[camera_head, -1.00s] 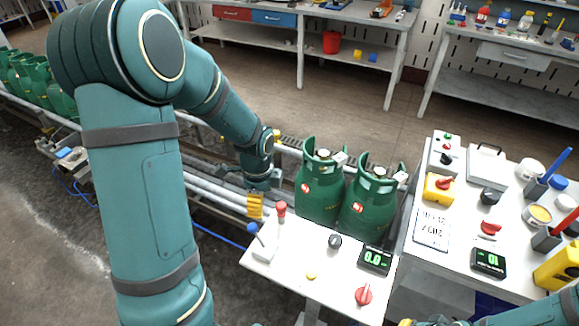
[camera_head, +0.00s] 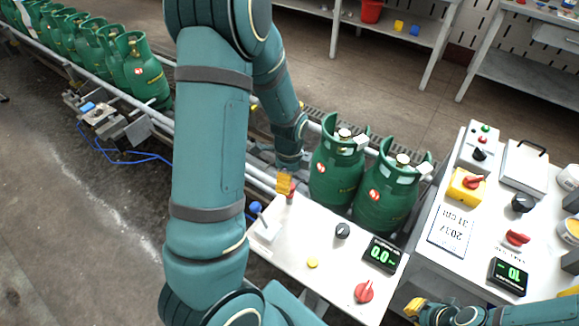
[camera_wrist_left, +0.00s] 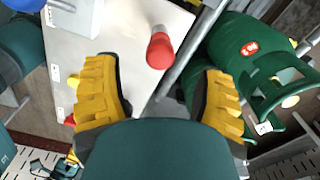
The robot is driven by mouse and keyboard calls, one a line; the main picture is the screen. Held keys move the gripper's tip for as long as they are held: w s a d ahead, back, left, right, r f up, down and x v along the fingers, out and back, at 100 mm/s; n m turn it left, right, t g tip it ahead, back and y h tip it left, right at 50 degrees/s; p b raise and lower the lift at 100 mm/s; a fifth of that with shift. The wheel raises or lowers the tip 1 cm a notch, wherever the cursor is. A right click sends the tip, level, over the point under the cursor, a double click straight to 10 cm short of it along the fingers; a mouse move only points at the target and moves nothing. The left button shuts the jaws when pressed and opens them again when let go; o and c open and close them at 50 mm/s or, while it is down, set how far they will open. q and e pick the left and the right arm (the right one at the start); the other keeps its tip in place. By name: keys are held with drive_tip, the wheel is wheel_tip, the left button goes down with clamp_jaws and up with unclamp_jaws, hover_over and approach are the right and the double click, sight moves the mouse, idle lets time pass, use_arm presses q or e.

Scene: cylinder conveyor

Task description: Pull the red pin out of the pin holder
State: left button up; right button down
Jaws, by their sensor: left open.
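The red pin (camera_wrist_left: 160,48) stands in the wrist view between and ahead of the two yellow fingers of my left gripper (camera_wrist_left: 160,95). The fingers are open, one on each side, and not closed on it. In the head view my left gripper (camera_head: 286,184) hangs at the far left corner of the white table and mostly hides the red pin. The white pin holder (camera_head: 266,228) is at the table's left edge, with a blue pin (camera_head: 255,208) upright at it. My right gripper (camera_head: 415,308) is low at the right; its finger gap is unclear.
Two green gas cylinders (camera_head: 336,170) stand on the conveyor just right of my left gripper. The white table (camera_head: 310,240) carries a black knob, a yellow button, a display and a red switch (camera_head: 364,292). A second control table (camera_head: 450,260) is at the right.

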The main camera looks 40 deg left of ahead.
use_arm(q)
wheel_tip(320, 180, down, 6)
drive_tip(key=shift+r+b, duration=0.1)
drive_tip(key=shift+b, duration=0.35)
clamp_jaws()
idle(0.4)
